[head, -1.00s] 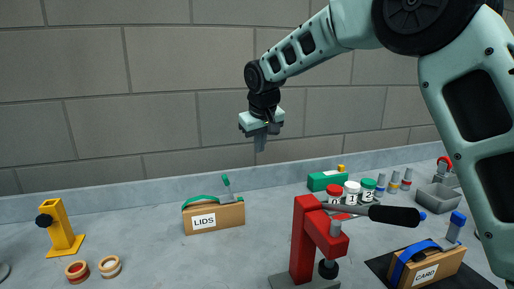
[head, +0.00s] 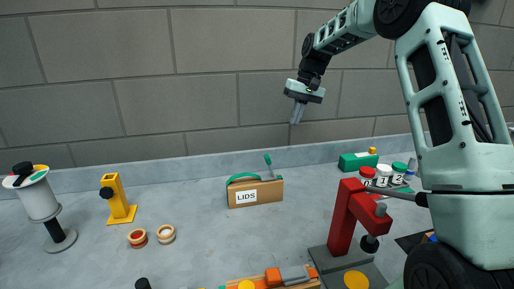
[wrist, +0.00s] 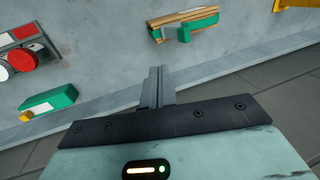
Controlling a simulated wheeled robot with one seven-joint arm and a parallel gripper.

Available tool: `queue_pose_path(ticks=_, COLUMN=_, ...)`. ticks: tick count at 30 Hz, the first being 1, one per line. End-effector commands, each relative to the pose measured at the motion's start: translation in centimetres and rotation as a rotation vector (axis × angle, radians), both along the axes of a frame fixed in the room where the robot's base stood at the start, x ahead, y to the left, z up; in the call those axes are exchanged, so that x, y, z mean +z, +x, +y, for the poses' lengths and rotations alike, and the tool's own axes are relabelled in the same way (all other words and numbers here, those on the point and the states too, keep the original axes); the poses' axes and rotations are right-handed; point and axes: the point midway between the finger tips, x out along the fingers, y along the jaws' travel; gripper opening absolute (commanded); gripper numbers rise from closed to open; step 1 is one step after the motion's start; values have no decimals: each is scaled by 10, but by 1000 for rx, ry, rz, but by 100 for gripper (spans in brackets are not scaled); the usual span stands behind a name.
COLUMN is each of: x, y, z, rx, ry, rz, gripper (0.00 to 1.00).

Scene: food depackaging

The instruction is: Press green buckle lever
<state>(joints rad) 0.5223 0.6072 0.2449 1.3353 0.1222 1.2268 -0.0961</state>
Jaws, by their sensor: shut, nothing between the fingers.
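The cardboard box labelled LIDS (head: 256,194) stands near the back of the bench in the head view, with a green strap around it. The green buckle lever (head: 268,160) sticks up from its top. The box with its green strap (wrist: 200,22) also shows at the top of the wrist view. My gripper (head: 296,118) is shut and empty, pointing down, high up and to the right of the box, apart from it. In the wrist view its closed fingers (wrist: 157,87) point towards the bench.
A red press (head: 346,215) stands in front, right of the box. A green container (head: 357,161) and several jars (head: 383,175) are at the back right. A yellow stand (head: 118,200), tape rolls (head: 152,236) and a spool (head: 38,198) are left. Bench around the box is clear.

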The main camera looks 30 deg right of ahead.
Motion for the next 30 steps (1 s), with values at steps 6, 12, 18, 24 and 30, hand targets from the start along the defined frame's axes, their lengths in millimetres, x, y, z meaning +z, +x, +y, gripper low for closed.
queue_pose_path(ticks=6, x=0, y=-1, z=-2, rx=-3, ry=7, rz=1, gripper=0)
queue_pose_path(ticks=12, x=-1, y=-1, z=-2, rx=-3, ry=6, rz=2, gripper=0)
queue_pose_path(ticks=18, x=-21, y=0, z=4, rx=-2, ry=8, rz=7, gripper=0)
queue_pose_path(ticks=24, x=-58, y=3, z=14, rx=-3, ry=8, rz=7, gripper=0)
queue_pose_path(ticks=30, x=-97, y=5, z=24, rx=-3, ry=7, rz=7, gripper=0)
